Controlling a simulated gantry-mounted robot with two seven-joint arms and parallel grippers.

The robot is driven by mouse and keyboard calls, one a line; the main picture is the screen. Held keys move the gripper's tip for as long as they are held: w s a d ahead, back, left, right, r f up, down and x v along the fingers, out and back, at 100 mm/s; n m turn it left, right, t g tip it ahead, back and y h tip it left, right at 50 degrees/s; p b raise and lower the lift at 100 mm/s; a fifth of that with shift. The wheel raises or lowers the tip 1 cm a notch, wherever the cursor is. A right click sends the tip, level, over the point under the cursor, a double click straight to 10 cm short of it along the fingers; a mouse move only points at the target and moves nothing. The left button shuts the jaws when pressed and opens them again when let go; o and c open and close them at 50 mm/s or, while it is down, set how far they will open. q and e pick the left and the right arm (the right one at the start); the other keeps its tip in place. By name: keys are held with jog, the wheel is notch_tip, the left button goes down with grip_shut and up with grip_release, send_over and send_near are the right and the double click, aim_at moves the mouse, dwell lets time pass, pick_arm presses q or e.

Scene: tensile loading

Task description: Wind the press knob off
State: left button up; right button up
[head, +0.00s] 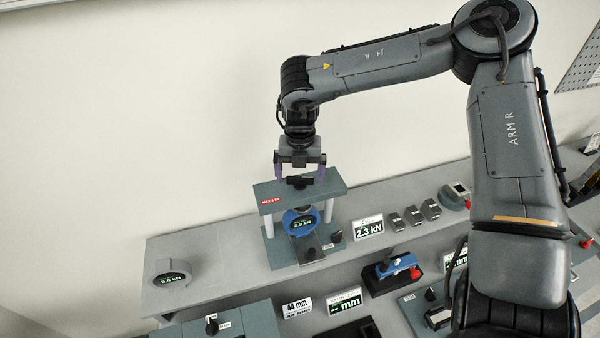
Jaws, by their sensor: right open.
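The press (318,188) stands on the grey shelf, with a teal top plate on light posts and a red label at its left edge. The black press knob (299,182) sits on top of the plate. My right gripper (300,178) points down over the plate, its two purple fingers open, one on each side of the knob. I cannot tell whether the fingers touch it. A blue round gauge (300,221) reading about 2.3 kN sits under the plate. My left gripper is not in view.
A "2.3 kN" sign (368,228) and several small grey blocks (413,215) stand right of the press. A round grey gauge (172,272) sits at the shelf's left. A blue-handled device (393,268) is lower down. The shelf between gauge and press is clear.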

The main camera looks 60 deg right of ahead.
aim_at(300, 177)
jog(key=shift+r, duration=0.55)
notch_tip(300, 177, up, 10)
jog(key=shift+b, duration=0.45)
jog(key=shift+f, duration=0.1)
